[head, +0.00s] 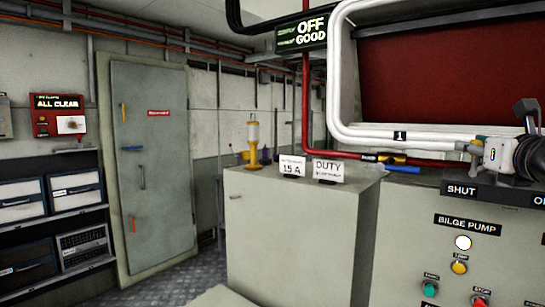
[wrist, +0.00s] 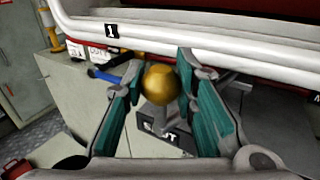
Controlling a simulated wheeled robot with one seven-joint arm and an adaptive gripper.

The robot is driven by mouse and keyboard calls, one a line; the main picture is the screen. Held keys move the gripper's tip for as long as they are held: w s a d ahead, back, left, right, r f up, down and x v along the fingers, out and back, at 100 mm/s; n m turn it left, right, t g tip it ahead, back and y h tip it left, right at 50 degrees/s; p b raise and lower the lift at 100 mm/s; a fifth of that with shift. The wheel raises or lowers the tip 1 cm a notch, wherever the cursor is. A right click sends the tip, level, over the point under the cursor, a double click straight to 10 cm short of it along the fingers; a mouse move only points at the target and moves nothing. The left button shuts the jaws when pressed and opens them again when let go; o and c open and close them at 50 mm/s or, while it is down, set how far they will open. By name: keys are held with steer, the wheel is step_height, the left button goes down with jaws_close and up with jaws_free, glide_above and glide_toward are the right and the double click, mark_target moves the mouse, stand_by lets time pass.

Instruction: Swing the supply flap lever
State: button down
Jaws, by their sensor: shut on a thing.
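In the wrist view my gripper (wrist: 160,72) has its teal-padded fingers closed around the brass ball knob (wrist: 161,84) of the supply flap lever. The grey lever stem (wrist: 153,116) runs down below the knob, in front of a black label ending in "T" (wrist: 172,139). In the head view my gripper (head: 478,148) is at the right edge, above the black "SHUT" plate (head: 461,190). The knob cannot be made out there. A second plate starting with "O" (head: 538,199) is cut off by the right edge.
A white pipe frame marked 1 (head: 400,135) runs close behind my gripper. A blue-handled valve (head: 403,169) sits on a red pipe to the left. The bilge pump panel (head: 467,226) with its buttons is below. A grey cabinet (head: 290,230) with cards stands left.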

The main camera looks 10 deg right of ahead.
steer(key=shift+w+a+r+b, duration=0.1)
steer(key=shift+w+a+b, duration=0.3)
steer(key=shift+w, duration=0.4)
steer(key=shift+w+a+r+b, duration=0.15)
steer(key=shift+w+b, duration=0.35)
steer(key=shift+w, duration=0.25)
steer(key=shift+w+a+b, duration=0.3)
steer(key=shift+w+b, duration=0.15)
steer(key=shift+w, duration=0.35)
steer(key=c, duration=1.3)
jaws_free()
steer(key=shift+s+d+f, duration=0.1)
steer(key=shift+s, duration=0.05)
steer(key=v, duration=1.2)
